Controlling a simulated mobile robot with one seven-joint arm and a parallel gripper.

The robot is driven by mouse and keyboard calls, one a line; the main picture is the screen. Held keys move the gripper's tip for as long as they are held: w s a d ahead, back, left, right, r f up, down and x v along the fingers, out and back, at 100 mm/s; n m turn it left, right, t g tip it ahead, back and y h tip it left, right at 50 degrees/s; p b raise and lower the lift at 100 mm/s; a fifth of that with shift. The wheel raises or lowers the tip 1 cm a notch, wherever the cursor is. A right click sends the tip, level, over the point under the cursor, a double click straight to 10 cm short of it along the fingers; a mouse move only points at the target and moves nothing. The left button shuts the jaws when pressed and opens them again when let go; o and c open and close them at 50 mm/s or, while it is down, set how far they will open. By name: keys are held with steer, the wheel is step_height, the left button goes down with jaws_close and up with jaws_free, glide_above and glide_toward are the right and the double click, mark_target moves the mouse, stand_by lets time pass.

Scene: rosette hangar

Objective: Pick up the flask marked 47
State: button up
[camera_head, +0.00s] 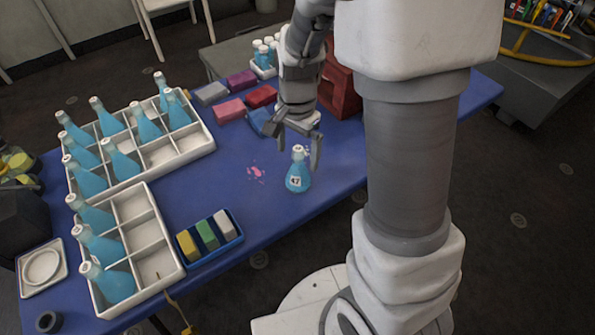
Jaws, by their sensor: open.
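The flask marked 47 (298,177) stands upright on the blue table (335,185), to the right of a pink splatter. It is blue with a white cap, and its white label with 47 faces the camera. My gripper (297,142) points down over the flask with its fingers spread, one to each side of the flask's neck in this view. I cannot tell how far the fingertips reach past the neck in depth. The jaws are open.
Two white divided crates (206,135) (173,265) at the left hold several similar blue flasks. A blue tray of coloured blocks (227,244) stands front left of the flask. Loose blocks (229,110) and a red box (341,92) lie behind. The table right of the flask is clear.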

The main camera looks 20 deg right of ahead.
mark_target(298, 166)
steer(key=f, duration=0.1)
steer(key=f+b, duration=0.1)
steer(key=f, duration=0.1)
steer(key=f+b, duration=0.1)
steer(key=f, duration=0.1)
steer(key=shift+s, duration=0.25)
steer(key=c, duration=1.1)
